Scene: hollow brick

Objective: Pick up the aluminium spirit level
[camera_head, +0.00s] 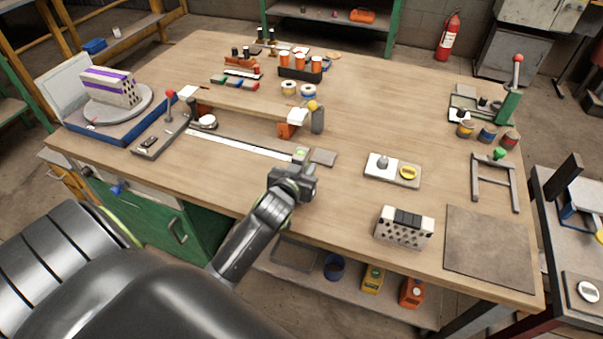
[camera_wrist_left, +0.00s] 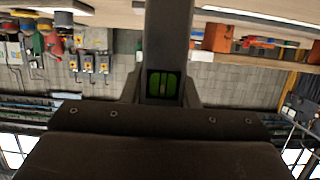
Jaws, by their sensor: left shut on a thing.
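The aluminium spirit level (camera_wrist_left: 166,35) shows in the left wrist view as a grey bar with a green vial, running up from between the jaws. In the head view a small part with a yellow-green vial (camera_head: 300,153) shows just beyond my left gripper (camera_head: 294,179); the gripper hides much of the rest. My left gripper is shut on the level near the front middle of the workbench. I cannot tell whether the level touches the bench. My right gripper is not in view.
A hollow brick (camera_head: 404,228) and a tray with a yellow disc (camera_head: 394,170) stand further right. The centre back of the bench (camera_head: 390,100) is clear.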

